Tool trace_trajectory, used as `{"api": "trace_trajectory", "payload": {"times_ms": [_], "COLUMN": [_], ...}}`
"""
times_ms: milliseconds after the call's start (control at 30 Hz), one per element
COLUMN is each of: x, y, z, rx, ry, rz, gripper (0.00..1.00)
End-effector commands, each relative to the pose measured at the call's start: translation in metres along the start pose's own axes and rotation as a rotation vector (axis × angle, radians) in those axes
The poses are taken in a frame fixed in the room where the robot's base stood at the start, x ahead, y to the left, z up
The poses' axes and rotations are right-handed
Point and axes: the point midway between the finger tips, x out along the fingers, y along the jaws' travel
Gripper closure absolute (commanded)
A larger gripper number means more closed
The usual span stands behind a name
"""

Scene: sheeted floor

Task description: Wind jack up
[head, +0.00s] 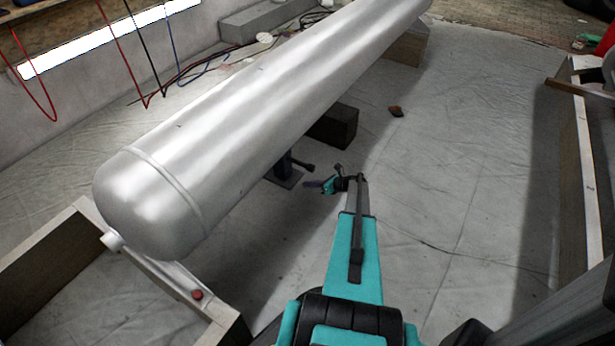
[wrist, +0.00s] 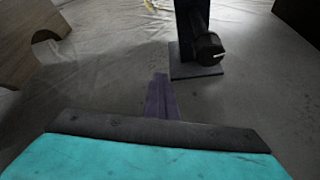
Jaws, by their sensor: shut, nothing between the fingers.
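The jack (head: 284,170) stands on the sheeted floor under the long silver tank (head: 240,110), its top hidden by the tank in the head view. A dark handle or knob sticks out from it to the right. In the wrist view the jack (wrist: 192,40) shows as a dark post on a square base plate, with the round black knob (wrist: 207,48) facing me. My gripper (head: 316,184) is just right of the jack, low beneath the tank's edge.
A dark block (head: 335,127) stands beyond the jack. A wooden cradle (head: 215,318) is at the tank's near end; its board (wrist: 30,35) seems to show at the wrist view's left. A small brown lump (head: 396,111) lies right of the tank.

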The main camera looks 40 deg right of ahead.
Motion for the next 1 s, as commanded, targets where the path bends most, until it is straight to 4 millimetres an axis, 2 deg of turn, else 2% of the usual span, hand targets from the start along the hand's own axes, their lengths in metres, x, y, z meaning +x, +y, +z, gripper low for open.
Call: {"api": "trace_trajectory", "payload": {"times_ms": [333, 633, 667, 933, 1000], "x": [-0.001, -0.002, -0.002, -0.002, -0.002], "y": [0.013, 0.015, 0.015, 0.015, 0.015], "z": [0.002, 0.003, 0.003, 0.003, 0.003], "rx": [0.198, 0.221, 0.221, 0.220, 0.220], "ry": [-0.001, -0.001, -0.001, -0.001, -0.001], "rz": [0.095, 0.106, 0.106, 0.105, 0.105], "gripper": [1.00, 1.00, 0.98, 0.53, 0.52]}}
